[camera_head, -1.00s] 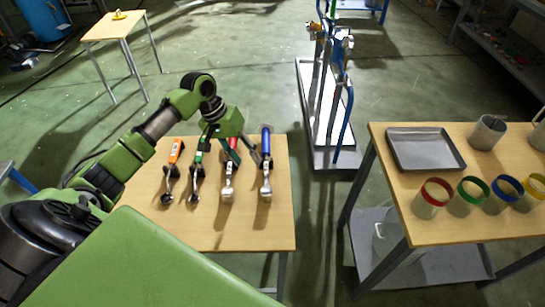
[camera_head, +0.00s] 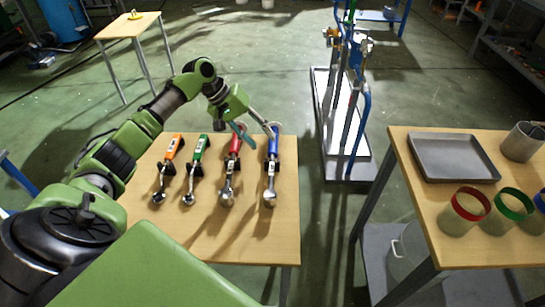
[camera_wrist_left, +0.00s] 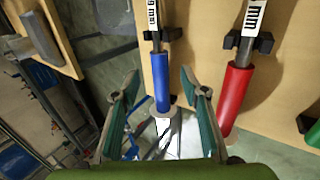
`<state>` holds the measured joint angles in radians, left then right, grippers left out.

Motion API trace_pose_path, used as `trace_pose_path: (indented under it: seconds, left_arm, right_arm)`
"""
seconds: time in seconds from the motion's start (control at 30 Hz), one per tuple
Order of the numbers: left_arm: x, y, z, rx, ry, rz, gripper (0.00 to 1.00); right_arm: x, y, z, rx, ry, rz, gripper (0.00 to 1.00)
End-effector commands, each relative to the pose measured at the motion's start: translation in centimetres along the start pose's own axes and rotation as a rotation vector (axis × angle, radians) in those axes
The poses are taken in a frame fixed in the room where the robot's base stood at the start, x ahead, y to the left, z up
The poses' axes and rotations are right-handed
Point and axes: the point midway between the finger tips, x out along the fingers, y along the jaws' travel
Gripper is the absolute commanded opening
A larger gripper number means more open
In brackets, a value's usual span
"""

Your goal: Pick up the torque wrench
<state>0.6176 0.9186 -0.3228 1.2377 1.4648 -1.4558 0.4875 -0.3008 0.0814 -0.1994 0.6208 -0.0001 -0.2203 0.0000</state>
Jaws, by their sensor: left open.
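Several torque wrenches lie side by side on a wooden table. Their handles are orange (camera_head: 174,145), green (camera_head: 200,146), red (camera_head: 235,144) and blue (camera_head: 273,146), grips at the far edge and metal heads nearer me. My left gripper (camera_head: 256,128) is open at the far end of the blue and red handles. In the left wrist view, its teal-padded fingers (camera_wrist_left: 159,82) stand either side of the blue handle (camera_wrist_left: 161,85), apart from it. The red handle (camera_wrist_left: 235,95) is outside the right finger. My right gripper is not in view.
The wrenches rest on black holders on the wooden table (camera_head: 230,243). A right-hand table (camera_head: 432,225) carries a grey tray (camera_head: 453,158), a metal beaker (camera_head: 522,142) and colour-rimmed containers. A tall blue-piped stand (camera_head: 350,100) stands beyond. A small table (camera_head: 128,27) is at back left.

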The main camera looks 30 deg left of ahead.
Motion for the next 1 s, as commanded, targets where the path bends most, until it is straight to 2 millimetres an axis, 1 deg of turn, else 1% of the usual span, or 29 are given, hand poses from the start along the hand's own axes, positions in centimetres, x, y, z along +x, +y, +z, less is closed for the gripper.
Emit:
trace_pose_path:
  seconds: [0.17,0.27,0.4,0.5,0.77,0.87,0.9,0.93,1.0]
  left_arm:
    - [1.2,0.0,0.1,0.000,-0.001,-0.001,0.41]
    - [2.5,0.1,0.2,0.001,-0.003,-0.002,0.41]
    - [4.7,0.1,0.2,0.001,-0.002,0.000,0.41]
    - [5.7,0.1,0.1,0.000,-0.001,-0.001,0.41]
    - [6.0,0.1,0.1,0.001,0.001,-0.002,0.41]
    - [6.0,0.1,0.1,0.001,0.001,-0.002,0.17]
    - [6.0,0.1,0.1,0.001,0.001,-0.002,0.07]
    - [6.0,0.1,0.1,0.001,0.001,-0.002,0.00]
    - [6.0,0.1,0.1,0.001,0.001,-0.002,0.00]
  right_arm:
    - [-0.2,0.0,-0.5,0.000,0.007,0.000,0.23]
    - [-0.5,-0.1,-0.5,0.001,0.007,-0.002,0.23]
    - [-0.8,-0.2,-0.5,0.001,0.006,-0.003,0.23]
    - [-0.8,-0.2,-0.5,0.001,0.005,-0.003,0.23]
    - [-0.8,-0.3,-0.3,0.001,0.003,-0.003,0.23]
    - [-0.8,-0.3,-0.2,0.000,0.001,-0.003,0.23]
    - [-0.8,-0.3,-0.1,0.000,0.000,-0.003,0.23]
    - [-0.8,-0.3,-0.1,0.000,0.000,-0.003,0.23]
    - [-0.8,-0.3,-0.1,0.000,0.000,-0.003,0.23]
